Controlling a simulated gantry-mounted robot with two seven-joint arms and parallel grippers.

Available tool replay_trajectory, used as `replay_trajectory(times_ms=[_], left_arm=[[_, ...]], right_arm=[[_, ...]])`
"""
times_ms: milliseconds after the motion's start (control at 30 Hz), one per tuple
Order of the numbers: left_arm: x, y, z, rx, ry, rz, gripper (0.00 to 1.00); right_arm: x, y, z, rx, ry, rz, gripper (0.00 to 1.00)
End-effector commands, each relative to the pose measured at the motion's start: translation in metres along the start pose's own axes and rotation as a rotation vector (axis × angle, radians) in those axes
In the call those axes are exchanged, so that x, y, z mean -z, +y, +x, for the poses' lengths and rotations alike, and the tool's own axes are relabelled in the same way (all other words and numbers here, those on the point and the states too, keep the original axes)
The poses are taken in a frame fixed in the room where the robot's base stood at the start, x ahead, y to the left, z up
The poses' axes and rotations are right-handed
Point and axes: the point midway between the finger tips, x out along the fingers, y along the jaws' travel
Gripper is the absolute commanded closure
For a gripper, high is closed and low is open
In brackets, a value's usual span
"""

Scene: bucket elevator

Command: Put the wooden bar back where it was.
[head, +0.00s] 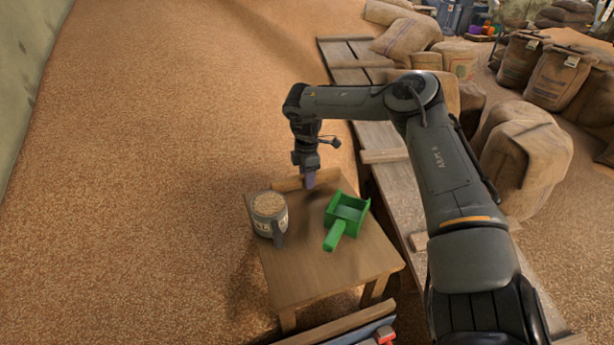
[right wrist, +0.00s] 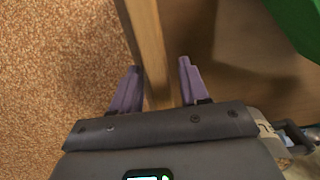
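The wooden bar (head: 288,184) lies along the far edge of a small wooden table (head: 310,275). My right gripper (head: 310,181) points down over the bar, toward its right part. In the right wrist view the bar (right wrist: 150,45) runs between the two purple fingers of my right gripper (right wrist: 158,66). The fingers are apart, with a gap between the bar and the right finger. The left finger is close to the bar; I cannot tell if it touches. The bar's near part is hidden by the gripper body. My left gripper is not in view.
A mug full of grain (head: 268,206) stands at the table's left edge. A green scoop (head: 346,215) lies at the right, close to the gripper. Grain (head: 150,180) covers the floor at left. Planks and sacks (head: 525,160) are at right.

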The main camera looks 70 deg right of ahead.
Motion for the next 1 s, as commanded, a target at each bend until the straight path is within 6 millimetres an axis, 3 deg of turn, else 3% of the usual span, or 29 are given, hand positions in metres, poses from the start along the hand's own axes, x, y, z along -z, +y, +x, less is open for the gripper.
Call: replay_trajectory(times_ms=[467,1000], left_arm=[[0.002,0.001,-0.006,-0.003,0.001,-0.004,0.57],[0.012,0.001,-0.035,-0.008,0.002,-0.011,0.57]], right_arm=[[0.000,0.000,-0.010,-0.001,0.001,0.000,0.49],[0.000,0.000,-0.100,-0.001,0.000,0.001,0.49]])
